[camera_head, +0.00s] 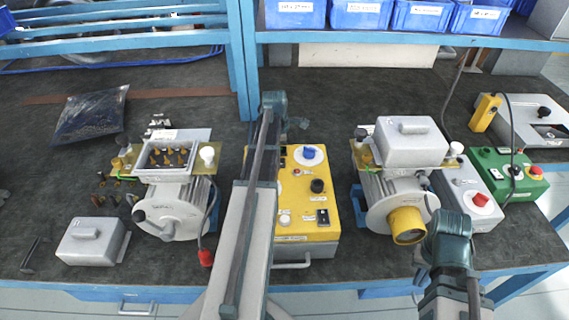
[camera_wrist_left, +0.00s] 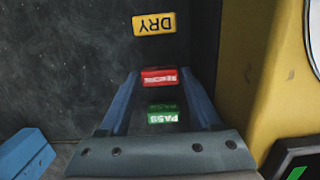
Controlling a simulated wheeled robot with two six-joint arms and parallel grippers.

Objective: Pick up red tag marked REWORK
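The red tag marked REWORK (camera_wrist_left: 160,77) lies on the dark bench in the left wrist view, its lettering upside down. My left gripper (camera_wrist_left: 160,84) is open, with one blue finger on each side of the tag and nothing clasped. The green PASS tag (camera_wrist_left: 163,113) lies nearer, also between the fingers. The yellow DRY tag (camera_wrist_left: 154,23) lies farther off, beyond the fingertips. In the head view my left arm covers this spot, so the tags and left fingers are hidden there. My right arm's end (camera_head: 448,238) is at the lower right; its fingers cannot be made out.
A yellow control box (camera_head: 325,215) stands just right of my left arm; its side shows close by in the wrist view (camera_wrist_left: 252,70). Blower motors (camera_head: 172,212) stand on both sides. A blue shelf post (camera_head: 242,60) rises behind.

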